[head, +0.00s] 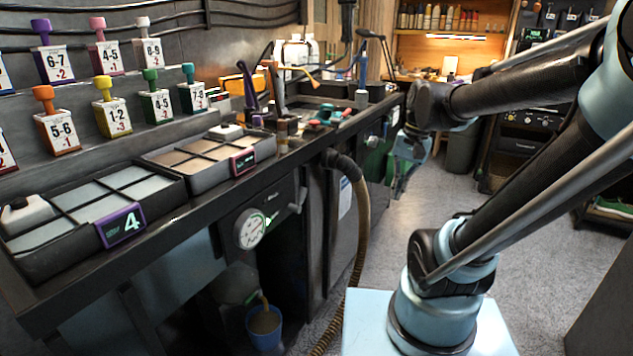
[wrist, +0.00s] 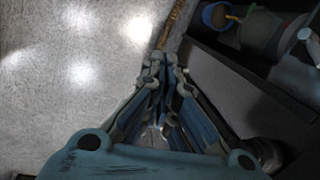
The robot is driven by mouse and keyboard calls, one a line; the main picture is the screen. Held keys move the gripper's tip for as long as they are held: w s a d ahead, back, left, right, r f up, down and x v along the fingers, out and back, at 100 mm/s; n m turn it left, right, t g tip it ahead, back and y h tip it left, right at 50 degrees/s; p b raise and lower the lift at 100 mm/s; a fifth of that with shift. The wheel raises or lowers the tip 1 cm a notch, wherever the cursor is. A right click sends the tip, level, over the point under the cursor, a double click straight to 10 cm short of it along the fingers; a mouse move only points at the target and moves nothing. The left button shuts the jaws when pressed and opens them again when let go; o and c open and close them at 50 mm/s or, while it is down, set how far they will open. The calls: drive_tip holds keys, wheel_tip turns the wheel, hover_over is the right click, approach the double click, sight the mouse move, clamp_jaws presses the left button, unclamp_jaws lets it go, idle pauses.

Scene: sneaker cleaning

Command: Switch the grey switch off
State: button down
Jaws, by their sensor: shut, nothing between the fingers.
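A grey lever-like part (head: 298,202) sticks out from the bench front, right of the round white gauge (head: 250,229) in the head view. It may be the grey switch, but I cannot tell for sure, nor read its position. My gripper (head: 397,191) hangs pointing down in front of the bench, to the right of the hose and apart from the lever in the picture. In the wrist view my gripper (wrist: 165,60) has its fingers together with nothing between them, above the grey floor. No clear switch shows in the wrist view.
A ribbed brown hose (head: 360,230) hangs from the bench to the floor. A blue bucket (head: 264,325) stands under the bench and shows in the wrist view (wrist: 214,15). Trays and numbered bottles line the bench top. The speckled floor (head: 450,205) is open to the right.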

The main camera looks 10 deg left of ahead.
drive_tip(key=w+a+r+m+g, duration=0.2)
drive_tip(key=w+a, duration=0.4)
drive_tip(key=a, duration=0.3)
drive_tip(key=w+a+r+m+g+y, duration=0.1)
drive_tip(key=w+a+r+m+g, duration=0.1)
drive_tip(key=w+a, duration=0.4)
drive_tip(key=a+r+g, duration=0.1)
drive_tip(key=a, duration=0.2)
drive_tip(key=shift+w+r+g, duration=0.15)
drive_tip(key=shift+w+g, duration=0.05)
drive_tip(key=shift+g, duration=0.1)
drive_tip(key=s+a+f, duration=0.4)
drive_tip(key=s+f, duration=0.2)
drive_tip(key=s, duration=0.2)
drive_tip(key=shift+a+f, duration=0.4)
drive_tip(key=shift+s, duration=0.1)
drive_tip(key=shift+s+a, duration=0.1)
